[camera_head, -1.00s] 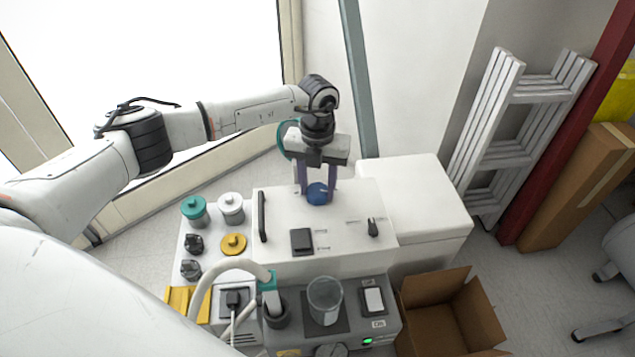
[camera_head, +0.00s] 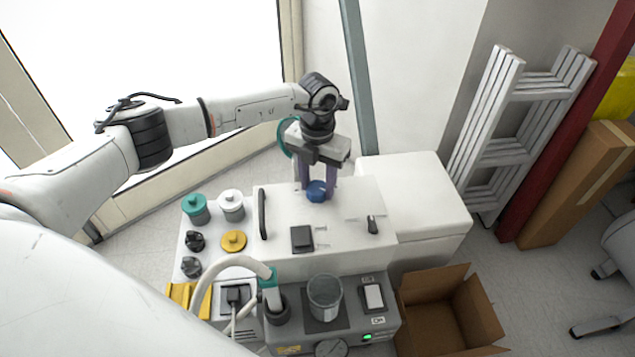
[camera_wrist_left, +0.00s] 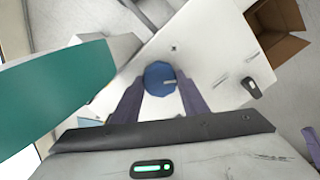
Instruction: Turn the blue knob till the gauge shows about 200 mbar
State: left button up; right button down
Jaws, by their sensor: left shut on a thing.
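The blue knob (camera_head: 317,191) sits on top of the white box-shaped unit (camera_head: 350,205), near its back. My left gripper (camera_head: 316,188) reaches down from above and is shut on the blue knob, one purple finger on each side. In the left wrist view the knob (camera_wrist_left: 160,78) lies between the fingers, with a pale mark on its right side. A round gauge (camera_head: 331,348) is partly in view at the bottom edge of the head view, on the front grey unit. It is cut off and too small to read.
Teal (camera_head: 194,207) and white (camera_head: 231,205) capped jars, a yellow cap (camera_head: 233,241) and dark knobs stand left of the white unit. A glass beaker (camera_head: 324,298) and a hose are in front. An open cardboard box (camera_head: 440,325) lies at lower right.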

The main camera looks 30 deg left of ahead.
aim_at(318, 187)
pick_arm(q)
jog(key=o, duration=1.1)
jog(key=shift+c, duration=0.2)
jog(key=shift+r, duration=0.25)
notch_tip(318, 187, up, 10)
jog(key=p, duration=0.2)
pick_arm(e)
jog(key=shift+s+d+r, duration=0.15)
jog(key=shift+r, duration=0.2)
pick_arm(q)
jog(key=shift+f, duration=0.1)
